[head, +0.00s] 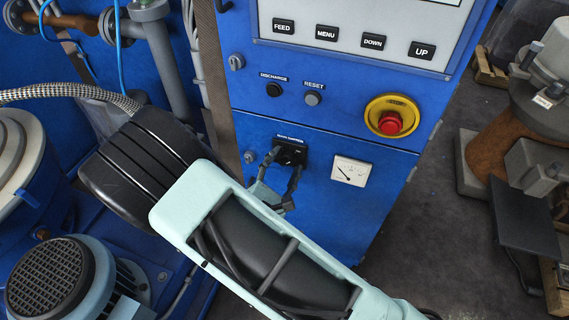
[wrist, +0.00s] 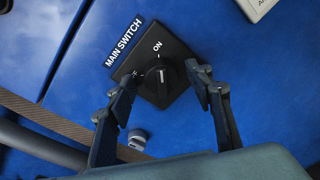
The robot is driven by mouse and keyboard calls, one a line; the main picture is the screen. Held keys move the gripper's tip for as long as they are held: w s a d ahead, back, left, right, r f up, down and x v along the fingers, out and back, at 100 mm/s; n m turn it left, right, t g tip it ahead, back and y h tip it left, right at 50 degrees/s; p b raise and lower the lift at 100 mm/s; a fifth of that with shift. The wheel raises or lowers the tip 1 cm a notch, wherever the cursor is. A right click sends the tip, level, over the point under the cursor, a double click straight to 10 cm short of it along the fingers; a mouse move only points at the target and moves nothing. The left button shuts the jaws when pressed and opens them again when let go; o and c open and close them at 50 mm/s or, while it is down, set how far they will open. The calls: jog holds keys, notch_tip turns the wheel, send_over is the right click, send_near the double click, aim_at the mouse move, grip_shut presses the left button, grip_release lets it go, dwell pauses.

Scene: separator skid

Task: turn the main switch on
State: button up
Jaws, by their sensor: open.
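The main switch (wrist: 161,80) is a black square plate with a round black knob on the blue cabinet front. In the wrist view its white mark looks lined up roughly with the word ON. The OFF word is partly hidden by the left finger. In the head view the switch (head: 290,155) is partly covered by my fingers. My gripper (wrist: 160,92) is open, with one finger on each side of the knob. There is a visible gap between each finger and the knob. It also shows in the head view (head: 283,172), in front of the switch.
An analog meter (head: 351,171) sits right of the switch. Above are the discharge button (head: 273,90), the reset button (head: 312,99) and a red emergency button (head: 390,122) on yellow. A motor (head: 50,275) stands at lower left. Floor right of the cabinet is partly clear.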

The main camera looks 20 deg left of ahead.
jog(key=shift+s, duration=0.1)
jog(key=s+r, duration=0.1)
jog(key=s, duration=1)
jog(key=shift+s+a+r, duration=0.2)
jog(key=shift+s+a, duration=0.15)
jog(key=shift+a, duration=0.1)
